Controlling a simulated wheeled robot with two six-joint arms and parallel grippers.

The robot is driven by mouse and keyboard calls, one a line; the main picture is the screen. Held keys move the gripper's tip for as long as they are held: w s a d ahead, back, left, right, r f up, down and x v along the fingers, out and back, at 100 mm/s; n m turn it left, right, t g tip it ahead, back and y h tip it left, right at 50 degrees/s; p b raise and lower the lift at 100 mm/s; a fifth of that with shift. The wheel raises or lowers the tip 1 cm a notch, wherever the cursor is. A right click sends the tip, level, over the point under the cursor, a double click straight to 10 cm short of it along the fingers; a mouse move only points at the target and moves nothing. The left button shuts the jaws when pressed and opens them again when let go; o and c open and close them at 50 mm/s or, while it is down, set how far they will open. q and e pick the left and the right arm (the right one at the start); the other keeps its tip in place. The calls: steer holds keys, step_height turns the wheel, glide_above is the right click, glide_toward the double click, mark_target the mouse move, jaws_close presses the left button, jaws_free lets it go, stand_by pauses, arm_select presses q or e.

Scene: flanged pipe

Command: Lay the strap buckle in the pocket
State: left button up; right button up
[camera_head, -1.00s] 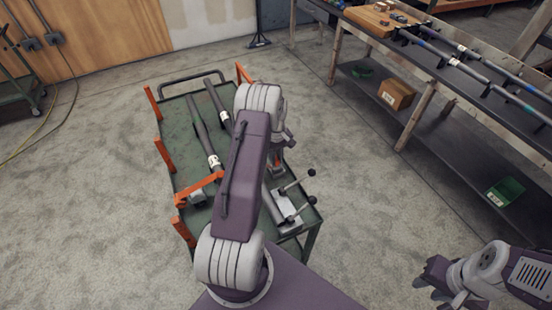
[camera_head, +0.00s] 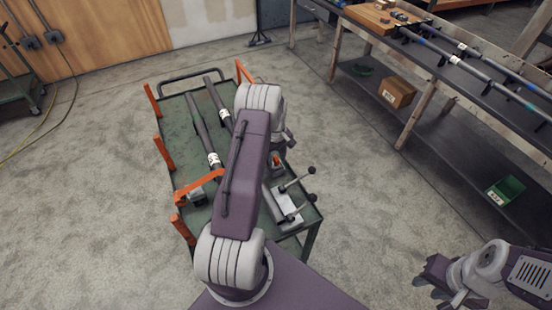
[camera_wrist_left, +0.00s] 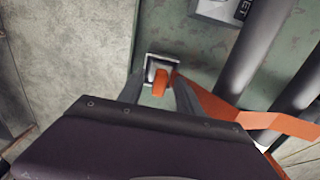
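In the left wrist view, a small orange piece (camera_wrist_left: 159,83) sits at a square pale metal frame (camera_wrist_left: 163,65) near the cart's edge. I take these for the strap buckle and its pocket, but cannot tell which part is which. An orange strap (camera_wrist_left: 235,112) runs from there to the right. In the head view my left arm hides most of this; a bit of orange (camera_head: 277,159) shows below the wrist. My right gripper (camera_head: 436,281) is empty, far from the cart.
The green cart (camera_head: 180,125) carries dark pipes (camera_head: 203,127), orange posts (camera_head: 163,152) and a clamp with black-knobbed levers (camera_head: 292,186). A workbench (camera_head: 440,62) with more pipes stands at the right. The floor between is clear.

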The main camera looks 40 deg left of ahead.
mark_target(276, 158)
arm_select(q)
step_height(276, 158, up, 9)
steer(key=shift+r, duration=0.1)
stand_by(0.4)
stand_by(0.3)
